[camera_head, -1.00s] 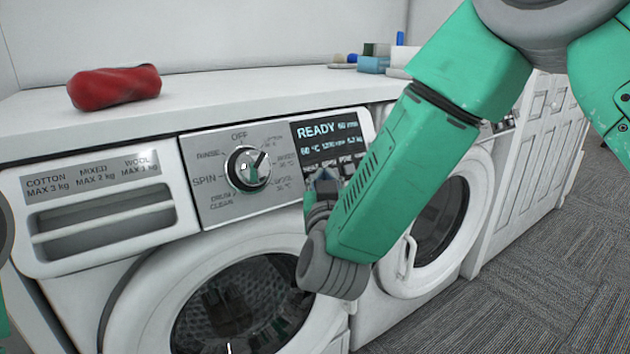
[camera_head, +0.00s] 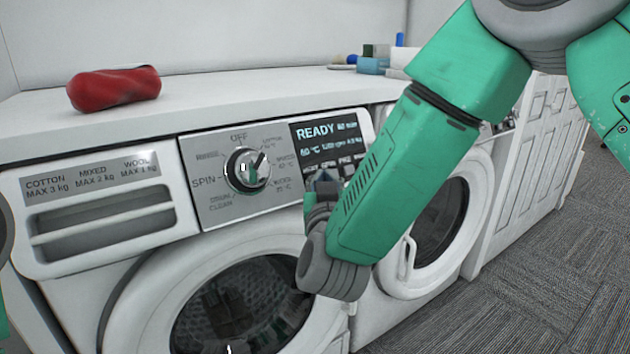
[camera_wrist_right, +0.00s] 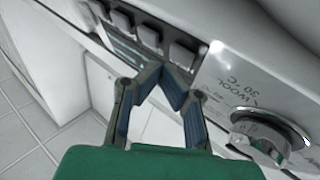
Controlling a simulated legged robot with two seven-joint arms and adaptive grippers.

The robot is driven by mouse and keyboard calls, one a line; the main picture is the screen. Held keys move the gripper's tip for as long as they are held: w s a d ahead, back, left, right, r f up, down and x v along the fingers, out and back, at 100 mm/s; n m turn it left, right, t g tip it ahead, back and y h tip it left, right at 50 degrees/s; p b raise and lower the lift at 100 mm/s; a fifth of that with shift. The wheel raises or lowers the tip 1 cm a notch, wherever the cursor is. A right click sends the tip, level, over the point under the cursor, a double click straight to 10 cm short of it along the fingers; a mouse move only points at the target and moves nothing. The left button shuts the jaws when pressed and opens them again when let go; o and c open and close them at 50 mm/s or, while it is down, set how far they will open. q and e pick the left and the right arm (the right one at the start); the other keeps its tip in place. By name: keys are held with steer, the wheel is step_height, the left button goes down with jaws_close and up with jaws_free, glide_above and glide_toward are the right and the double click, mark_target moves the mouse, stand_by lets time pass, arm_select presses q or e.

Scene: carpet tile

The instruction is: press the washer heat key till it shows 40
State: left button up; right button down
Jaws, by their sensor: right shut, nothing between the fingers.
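The washer (camera_head: 235,240) stands with its control panel facing me. Its display (camera_head: 325,137) is lit and reads READY. A line with a °C value shows below, but its first digit is too blurred to read surely. A row of dark keys runs under the display, partly hidden by my right gripper (camera_head: 323,182). In the right wrist view the gripper (camera_wrist_right: 170,78) is shut and empty, fingertips close to the end key (camera_wrist_right: 185,52) nearest the knob. I cannot tell if they touch it.
The round program knob (camera_head: 247,168) is left of the display, close to my right gripper. A red bundle (camera_head: 115,87) lies on the white countertop (camera_head: 220,95). A second machine (camera_head: 440,215) stands to the right. Small items, including a blue box (camera_head: 373,65), sit farther back.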

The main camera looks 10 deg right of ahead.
steer(key=shift+w, duration=0.15)
steer(key=shift+w+f, duration=0.15)
steer(key=shift+w+a+f, duration=0.15)
steer(key=shift+w, duration=0.15)
stand_by(0.9)
steer(key=shift+s, duration=0.1)
steer(key=shift+s+d+r+p, duration=0.2)
steer(key=shift+s+r+p, duration=0.15)
steer(key=shift+s+p, duration=0.25)
steer(key=s, duration=0.1)
steer(key=s+d+r+p, duration=0.1)
steer(key=s+r+p, duration=0.1)
steer(key=s, duration=0.1)
steer(key=shift+d+r, duration=0.15)
steer(key=shift+d, duration=0.15)
